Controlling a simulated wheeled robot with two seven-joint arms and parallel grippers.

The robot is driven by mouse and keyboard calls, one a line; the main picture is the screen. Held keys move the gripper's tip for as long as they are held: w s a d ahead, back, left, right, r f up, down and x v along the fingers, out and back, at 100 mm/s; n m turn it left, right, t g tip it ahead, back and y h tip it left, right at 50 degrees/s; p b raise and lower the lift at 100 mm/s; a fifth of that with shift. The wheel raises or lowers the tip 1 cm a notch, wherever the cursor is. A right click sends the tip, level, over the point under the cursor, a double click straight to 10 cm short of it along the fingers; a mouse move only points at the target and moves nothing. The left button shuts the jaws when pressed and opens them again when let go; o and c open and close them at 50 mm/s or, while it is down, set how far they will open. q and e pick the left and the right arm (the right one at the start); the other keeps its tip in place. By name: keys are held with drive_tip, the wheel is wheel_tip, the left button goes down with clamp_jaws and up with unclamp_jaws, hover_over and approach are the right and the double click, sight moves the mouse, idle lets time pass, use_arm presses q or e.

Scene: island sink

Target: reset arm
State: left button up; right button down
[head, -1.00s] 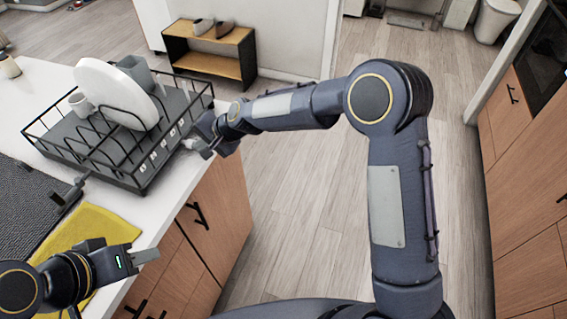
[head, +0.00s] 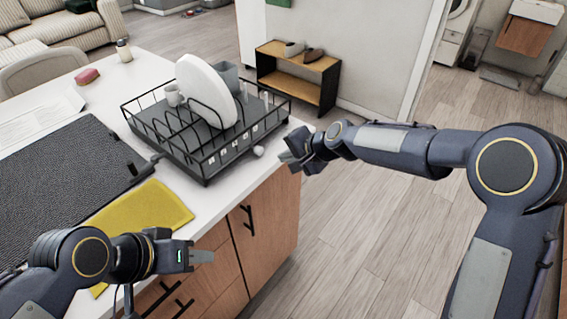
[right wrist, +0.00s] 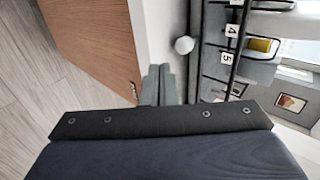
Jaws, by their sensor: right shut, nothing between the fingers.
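My right gripper (head: 287,158) is at the right side of the dish rack, by the counter's edge. Its two grey fingers (right wrist: 158,86) are together and empty in the right wrist view. My left gripper (head: 203,256) is low at the left in the head view, in front of the counter's drawers and beside the yellow cloth. Its grey fingertip shows from the side, and I cannot tell whether its jaws are apart.
The black dish rack (head: 207,160) holds a white plate (head: 205,88), a cup and a mug. A yellow cloth (head: 150,207) and a dark mat (head: 62,170) lie on the counter. A low shelf (head: 298,88) stands behind. Floor on the right is clear.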

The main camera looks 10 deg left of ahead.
drive_tip(key=v, duration=0.6)
drive_tip(key=shift+d+r+b, duration=0.15)
drive_tip(key=shift+b, duration=0.15)
